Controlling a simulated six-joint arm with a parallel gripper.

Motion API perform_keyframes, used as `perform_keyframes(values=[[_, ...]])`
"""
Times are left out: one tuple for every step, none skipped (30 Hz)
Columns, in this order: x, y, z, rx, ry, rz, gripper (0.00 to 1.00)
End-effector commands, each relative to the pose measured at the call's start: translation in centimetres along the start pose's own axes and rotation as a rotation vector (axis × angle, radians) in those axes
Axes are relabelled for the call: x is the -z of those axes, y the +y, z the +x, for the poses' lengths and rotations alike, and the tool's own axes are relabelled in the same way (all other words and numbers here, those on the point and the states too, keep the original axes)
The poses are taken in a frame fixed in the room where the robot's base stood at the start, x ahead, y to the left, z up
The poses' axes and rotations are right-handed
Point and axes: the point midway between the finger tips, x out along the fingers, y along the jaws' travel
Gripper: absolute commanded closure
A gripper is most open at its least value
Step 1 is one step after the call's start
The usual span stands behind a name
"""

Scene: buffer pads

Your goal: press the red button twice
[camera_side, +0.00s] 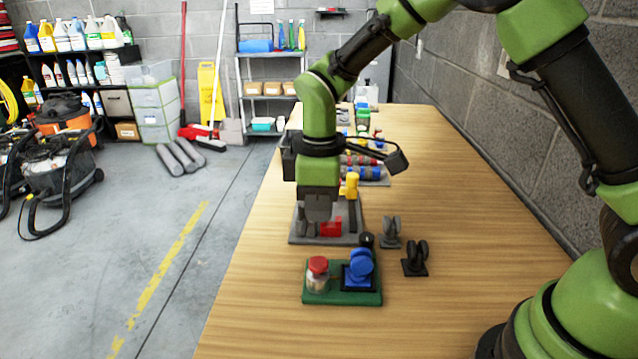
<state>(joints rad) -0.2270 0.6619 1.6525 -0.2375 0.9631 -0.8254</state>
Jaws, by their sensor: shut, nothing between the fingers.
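The red button (318,264) is a round red cap on a pale cylinder at the left end of a green base plate (343,297). The plate lies on the wooden table near its left edge. A blue rounded part (360,266) stands at the right end of the same plate. My gripper (318,217) points down above and behind the button in the picture and looks shut and empty. It appears apart from the button, but the exact height gap is hard to tell.
A grey plate (298,234) with a red block (331,228) and a yellow part (349,186) lies behind my gripper. Two dark caster-like parts (415,260) (391,233) stand to the right. More coloured parts sit farther back. The table's right side (470,215) is clear.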

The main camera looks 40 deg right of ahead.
Motion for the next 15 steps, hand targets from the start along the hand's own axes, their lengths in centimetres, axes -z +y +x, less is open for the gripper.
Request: perform_keyframes(values=[[0.1,0.1,-1.1,-0.004,0.005,0.0,1.0],[0.1,0.1,-1.6,-0.004,0.005,0.001,1.0],[0.1,0.1,-2.1,-0.003,0.004,0.001,1.0],[0.1,0.1,-2.5,-0.003,0.004,0.0,1.0],[0.1,0.1,-2.8,-0.002,0.003,0.0,1.0],[0.1,0.1,-3.2,-0.003,0.003,-0.001,1.0],[0.0,0.0,-3.4,-0.002,0.002,0.0,1.0],[0.0,0.0,-3.5,-0.001,0.001,0.0,1.0],[0.0,0.0,-3.7,-0.001,0.001,0.0,1.0],[0.0,0.0,-3.8,-0.001,0.001,0.0,1.0],[0.0,0.0,-3.9,-0.001,0.001,0.001,1.0],[0.0,0.0,-3.9,0.0,0.001,0.001,1.0],[0.0,0.0,-3.9,0.0,0.0,0.001,1.0],[0.0,0.0,-3.9,0.0,0.0,0.001,1.0],[0.0,0.0,-3.9,0.0,0.0,0.0,1.0]])
